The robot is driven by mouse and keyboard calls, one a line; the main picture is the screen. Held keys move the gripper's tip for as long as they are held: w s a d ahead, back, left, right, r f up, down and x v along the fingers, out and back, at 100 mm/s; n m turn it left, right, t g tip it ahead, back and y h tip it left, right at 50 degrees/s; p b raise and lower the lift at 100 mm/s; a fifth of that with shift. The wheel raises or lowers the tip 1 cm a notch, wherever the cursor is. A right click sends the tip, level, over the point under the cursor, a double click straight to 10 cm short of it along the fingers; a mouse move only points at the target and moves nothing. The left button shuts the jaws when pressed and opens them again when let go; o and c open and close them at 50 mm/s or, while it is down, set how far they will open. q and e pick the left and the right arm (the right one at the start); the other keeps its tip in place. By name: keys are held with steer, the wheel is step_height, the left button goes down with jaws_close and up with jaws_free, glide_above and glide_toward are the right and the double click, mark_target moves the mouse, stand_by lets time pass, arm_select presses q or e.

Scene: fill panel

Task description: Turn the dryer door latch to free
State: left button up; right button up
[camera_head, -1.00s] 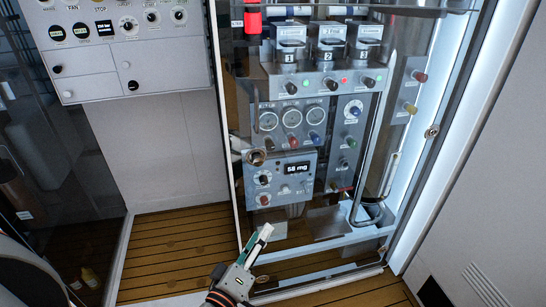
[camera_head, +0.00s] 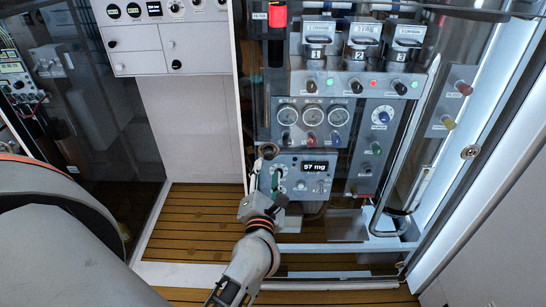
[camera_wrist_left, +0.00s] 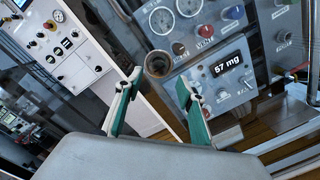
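A round bronze-coloured fitting (camera_head: 268,150), which looks like the door latch, sits at the left edge of the glass-fronted panel, beside the "57 mg" display unit. In the left wrist view the fitting (camera_wrist_left: 157,64) shows as a ring with a dark centre, ahead of and between the fingertips. My left gripper (camera_head: 266,173) is just below it in the head view. In the left wrist view its two green-and-white fingers (camera_wrist_left: 157,82) are spread with nothing between them. I cannot tell whether they touch the fitting. My right gripper is not in view.
The display unit (camera_head: 308,184) with knobs is close to my left gripper's right side. Gauges (camera_head: 312,117) and hoppers (camera_head: 361,42) stand above. A white control box (camera_head: 152,46) hangs at upper left. A slatted wooden floor (camera_head: 195,215) lies below.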

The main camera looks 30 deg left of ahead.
mark_target(269, 156)
arm_select(q)
steer(key=p+x, duration=0.1)
steer(key=x, duration=0.5)
steer(key=shift+w+a, duration=0.2)
steer(key=shift+w, duration=0.15)
jaws_close()
